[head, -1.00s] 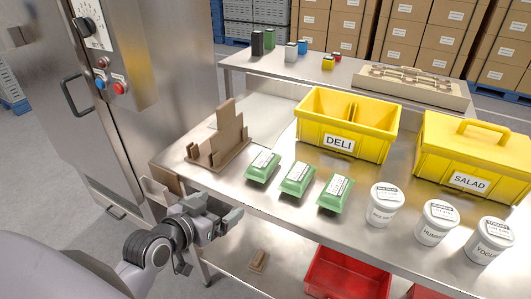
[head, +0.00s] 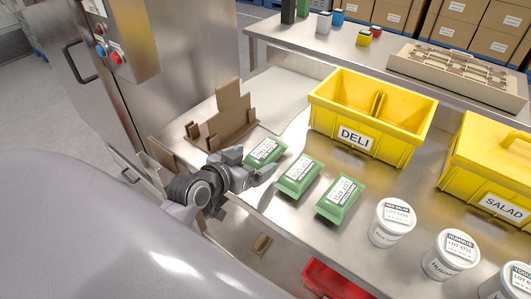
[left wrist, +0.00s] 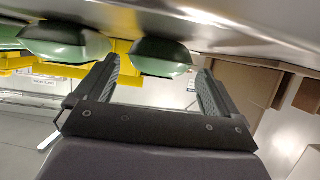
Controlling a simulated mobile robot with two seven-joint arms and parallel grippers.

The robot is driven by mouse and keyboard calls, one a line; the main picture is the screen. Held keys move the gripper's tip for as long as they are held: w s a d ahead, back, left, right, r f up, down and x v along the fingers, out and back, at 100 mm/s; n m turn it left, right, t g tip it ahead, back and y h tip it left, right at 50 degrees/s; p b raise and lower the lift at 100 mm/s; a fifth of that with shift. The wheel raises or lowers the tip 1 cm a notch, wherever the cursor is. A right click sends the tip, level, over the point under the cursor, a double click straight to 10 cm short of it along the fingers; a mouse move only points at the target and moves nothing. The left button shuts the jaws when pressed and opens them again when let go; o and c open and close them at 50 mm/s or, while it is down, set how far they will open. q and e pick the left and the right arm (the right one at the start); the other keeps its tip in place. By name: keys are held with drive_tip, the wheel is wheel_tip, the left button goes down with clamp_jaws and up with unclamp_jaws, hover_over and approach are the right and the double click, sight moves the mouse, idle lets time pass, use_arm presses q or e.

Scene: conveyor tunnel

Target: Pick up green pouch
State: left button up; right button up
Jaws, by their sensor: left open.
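Three green pouches with white labels lie in a row on the steel table: a left one (head: 265,151), a middle one (head: 299,174) and a right one (head: 340,198). My left gripper (head: 254,167) is open at the near edge of the left pouch, its fingers pointing toward it. In the left wrist view, the left pouch (left wrist: 160,56) shows ahead between the two spread fingers (left wrist: 157,75), not clasped. The middle pouch (left wrist: 65,44) is beyond one finger. Whether a finger touches the left pouch cannot be told. My right gripper is out of view.
A brown cardboard stand (head: 226,120) is just behind and left of the gripper. A yellow DELI bin (head: 358,142) and a yellow SALAD box (head: 485,185) stand behind the pouches. White tubs (head: 391,222) line the right front. A red crate (head: 330,281) is below.

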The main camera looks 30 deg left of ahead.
sight(257, 157)
use_arm(q)
drive_tip(key=shift+x, duration=2.05)
drive_tip(key=shift+d, duration=0.15)
drive_tip(key=c, duration=1.2)
drive_tip(key=shift+r, duration=0.1)
drive_tip(key=shift+r, duration=0.1)
wheel_tip(257, 157, up, 20)
drive_tip(key=shift+f, duration=0.1)
drive_tip(key=o, duration=0.4)
drive_tip(key=c, duration=0.7)
